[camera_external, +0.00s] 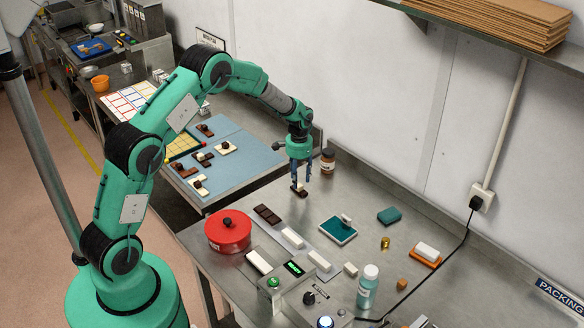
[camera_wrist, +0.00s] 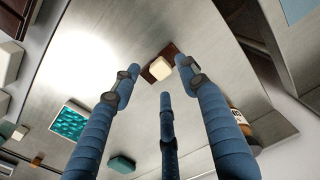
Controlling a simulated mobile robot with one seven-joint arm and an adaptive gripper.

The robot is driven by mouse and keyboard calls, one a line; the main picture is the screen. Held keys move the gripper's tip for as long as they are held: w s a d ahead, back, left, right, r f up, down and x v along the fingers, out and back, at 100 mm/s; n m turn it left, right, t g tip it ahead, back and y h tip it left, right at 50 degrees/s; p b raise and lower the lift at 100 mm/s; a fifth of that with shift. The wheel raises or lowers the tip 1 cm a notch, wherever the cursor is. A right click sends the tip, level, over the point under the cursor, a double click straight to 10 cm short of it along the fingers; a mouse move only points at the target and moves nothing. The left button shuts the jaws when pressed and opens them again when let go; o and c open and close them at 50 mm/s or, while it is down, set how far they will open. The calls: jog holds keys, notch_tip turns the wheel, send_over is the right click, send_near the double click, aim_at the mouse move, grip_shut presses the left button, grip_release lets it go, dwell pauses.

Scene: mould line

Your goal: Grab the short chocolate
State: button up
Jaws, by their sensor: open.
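A short dark brown chocolate piece (camera_external: 299,191) with a cream block (camera_wrist: 159,68) on or against it lies on the steel table; the brown part (camera_wrist: 170,50) shows beyond the block in the wrist view. I cannot tell how the two are joined. My gripper (camera_external: 301,178) points down right over this piece. In the wrist view its blue fingers (camera_wrist: 160,82) are spread and empty, with the piece just beyond the fingertips. The fingers partly cover the piece in the external view. A longer dark chocolate bar (camera_external: 267,214) lies nearer the red pot.
A brown jar (camera_external: 328,161) stands close to the right of my gripper, near the wall. White bars (camera_external: 292,239), a red pot (camera_external: 228,232), a teal-topped pad (camera_external: 338,231) and a bottle (camera_external: 367,287) stand farther forward. A blue mat (camera_external: 235,165) with several chocolates lies left.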

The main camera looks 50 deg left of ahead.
aim_at(299, 188)
jog(key=shift+s+f, duration=0.1)
jog(key=shift+f, duration=1.45)
grip_shut()
